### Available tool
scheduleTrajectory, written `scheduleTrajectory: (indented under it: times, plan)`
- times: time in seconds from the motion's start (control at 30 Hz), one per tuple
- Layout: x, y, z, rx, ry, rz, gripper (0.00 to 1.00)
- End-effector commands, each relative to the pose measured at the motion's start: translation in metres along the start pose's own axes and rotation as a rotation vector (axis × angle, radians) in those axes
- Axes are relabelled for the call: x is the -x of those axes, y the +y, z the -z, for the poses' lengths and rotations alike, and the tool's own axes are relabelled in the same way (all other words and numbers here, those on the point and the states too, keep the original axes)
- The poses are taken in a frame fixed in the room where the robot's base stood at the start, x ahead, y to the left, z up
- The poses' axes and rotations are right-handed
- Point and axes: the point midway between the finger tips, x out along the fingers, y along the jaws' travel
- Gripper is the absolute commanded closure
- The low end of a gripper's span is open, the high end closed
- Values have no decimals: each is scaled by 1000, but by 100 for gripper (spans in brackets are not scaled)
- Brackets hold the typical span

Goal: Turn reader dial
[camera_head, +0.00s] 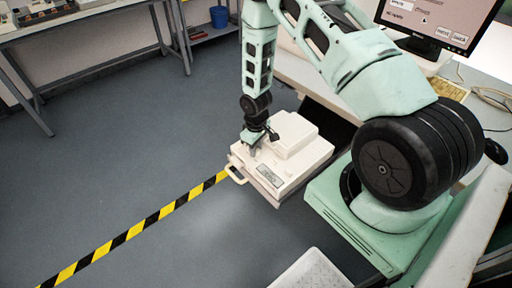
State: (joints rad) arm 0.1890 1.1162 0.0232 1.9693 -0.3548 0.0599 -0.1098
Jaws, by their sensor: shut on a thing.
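The reader (303,158) is a white, box-shaped device with a raised block on top, a small grey display (268,179) on its upper face and a loop handle (236,173) at its left front corner. It stands right of the picture's middle, in front of my arm's base. My gripper (254,149) points down onto the left part of the reader's upper face. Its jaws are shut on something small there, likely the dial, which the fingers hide. The dial's turn angle cannot be seen.
A desk on the right holds a monitor (437,22), a yellowish keyboard (448,88) and a black mouse (495,151). A pale perforated tray (312,272) is at the bottom. Yellow-black tape (140,226) crosses the open grey floor. A workbench (80,17) stands at upper left.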

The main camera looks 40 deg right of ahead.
Motion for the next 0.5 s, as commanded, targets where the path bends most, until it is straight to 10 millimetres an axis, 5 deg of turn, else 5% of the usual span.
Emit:
scheduleTrajectory:
  times: [0.37,0.4,0.5]
  plan:
    - [1,0,0,-2,1,-1,96]
    - [1,0,0,-2,1,-1,62]
    - [0,0,0,-2,0,-1,51]
